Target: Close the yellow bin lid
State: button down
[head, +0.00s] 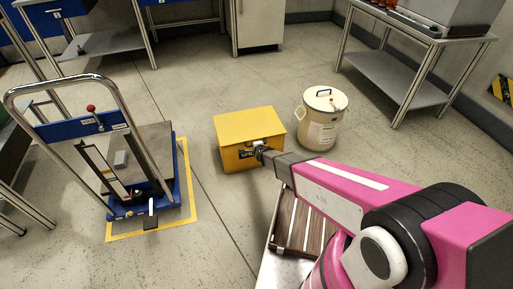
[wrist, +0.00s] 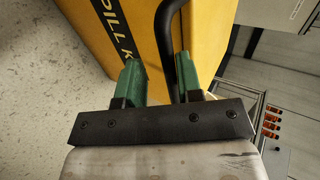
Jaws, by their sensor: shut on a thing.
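The yellow bin (head: 235,160) stands on the floor in the middle of the head view. Its yellow lid (head: 245,122) lies flat over the top and looks down; I cannot see whether a small gap is left. The handle's lower end is partly hidden.
A cream drum (head: 320,125) stands close right of the bin. A blue lift cart (head: 130,170) is on the left, on a yellow-marked floor area. A wooden pallet-like slatted piece (head: 300,225) lies below the arm. Floor between cart and bin is clear.

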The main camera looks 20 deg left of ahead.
jog(key=c, duration=1.2)
grip_release()
jog(key=shift+s+f+g, duration=0.25)
jog(key=shift+f+g, duration=0.05)
jog(key=shift+f, duration=0.45)
jog(key=shift+o, duration=0.2)
jog(key=shift+d, duration=0.1)
jog(key=shift+r, duration=0.15)
jog(key=v, duration=1.1)
jog(key=shift+w+r, duration=0.1)
